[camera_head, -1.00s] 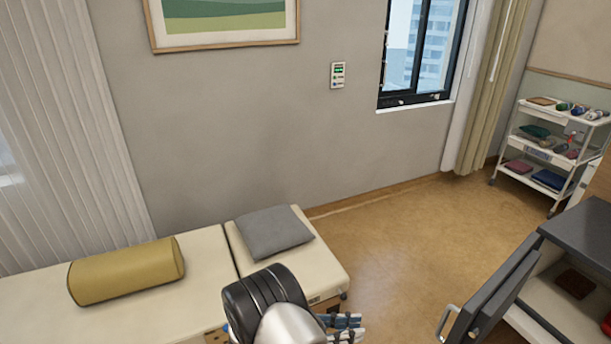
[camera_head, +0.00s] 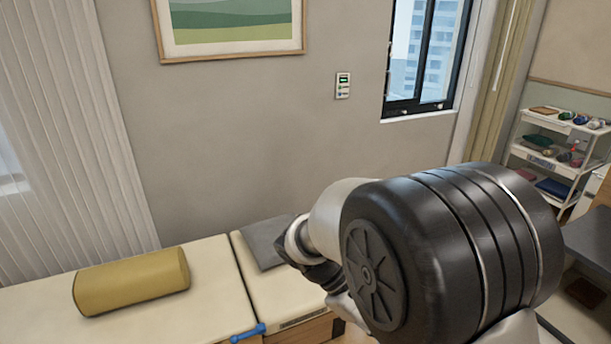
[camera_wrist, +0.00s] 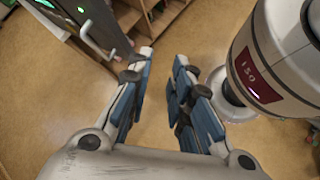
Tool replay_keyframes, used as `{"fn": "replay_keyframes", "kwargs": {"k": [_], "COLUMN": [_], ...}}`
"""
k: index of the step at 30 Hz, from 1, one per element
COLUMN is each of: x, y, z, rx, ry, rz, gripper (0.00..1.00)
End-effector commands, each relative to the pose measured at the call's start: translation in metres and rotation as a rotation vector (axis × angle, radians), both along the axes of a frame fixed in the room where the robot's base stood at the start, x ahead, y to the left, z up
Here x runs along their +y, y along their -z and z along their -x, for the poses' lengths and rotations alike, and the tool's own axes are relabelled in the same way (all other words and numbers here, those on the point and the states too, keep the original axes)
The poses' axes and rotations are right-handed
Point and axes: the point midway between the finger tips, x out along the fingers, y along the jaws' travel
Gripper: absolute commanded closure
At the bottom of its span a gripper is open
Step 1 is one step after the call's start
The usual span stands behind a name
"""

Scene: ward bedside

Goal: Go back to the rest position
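My gripper (camera_wrist: 163,60) shows in the wrist view with its two blue-padded fingers apart. Nothing is between them, only tan floor beyond. In the head view my raised arm fills the lower right, and I cannot make out the fingers there. The arm hides part of the grey pillow (camera_head: 262,243) and the right end of the cream treatment couch (camera_head: 215,265).
A mustard bolster (camera_head: 130,282) lies on the couch. A white trolley (camera_head: 548,160) with several supplies stands at the far right. In the wrist view an open cabinet door (camera_wrist: 92,25) with a handle is at upper left. Floor below the gripper is clear.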

Motion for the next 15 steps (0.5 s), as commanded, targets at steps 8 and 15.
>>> {"fn": "replay_keyframes", "kwargs": {"k": [8, 15], "x": [-0.004, 0.006], "y": [-0.048, -0.072], "z": [0.061, 0.106], "rx": [-0.316, -0.61], "ry": [0.254, 0.459], "rz": [-0.297, -0.535], "gripper": [0.8, 0.8]}}
